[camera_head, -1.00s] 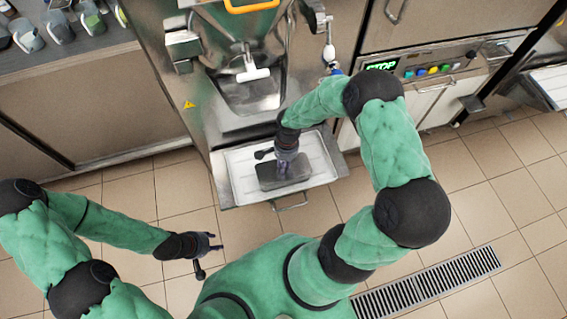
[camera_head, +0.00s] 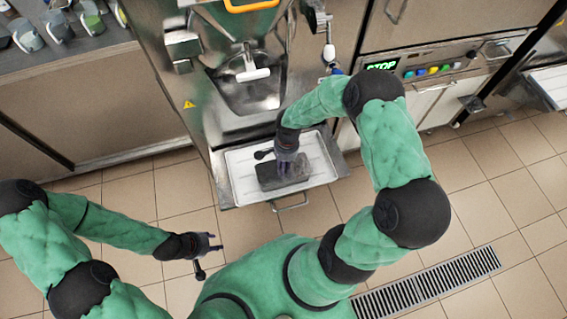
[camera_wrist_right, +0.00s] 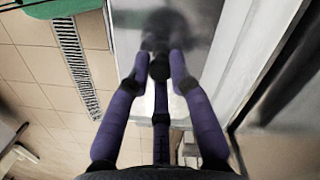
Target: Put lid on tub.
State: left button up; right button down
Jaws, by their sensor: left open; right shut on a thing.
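A dark grey rectangular lid (camera_head: 270,179) is over the white tray below the machine's outlet. My right gripper (camera_head: 287,168) is above it, pointing down. In the right wrist view, the fingers of my right gripper (camera_wrist_right: 160,68) close together over the grey lid surface (camera_wrist_right: 195,25), shut on a small dark part at its middle. I cannot make out a separate tub; if it is under the lid, the lid and gripper hide it. My left gripper (camera_head: 207,255) is open and empty over the floor, left of the tray and apart from it.
The white tray (camera_head: 240,185) sits on a metal shelf at the machine front (camera_head: 250,95), with a handle (camera_head: 291,204) below its front edge. A counter with several containers (camera_head: 57,25) is at upper left. The tiled floor (camera_head: 130,200) is open, with a drain grate (camera_head: 430,280).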

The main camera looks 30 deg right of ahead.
dwell(0.5)
jog(key=c, duration=1)
grip_release()
jog(key=shift+o, duration=0.2)
jog(key=o, duration=0.6)
jog(key=shift+r+p, duration=2.4)
jog(key=shift+r, duration=1.05)
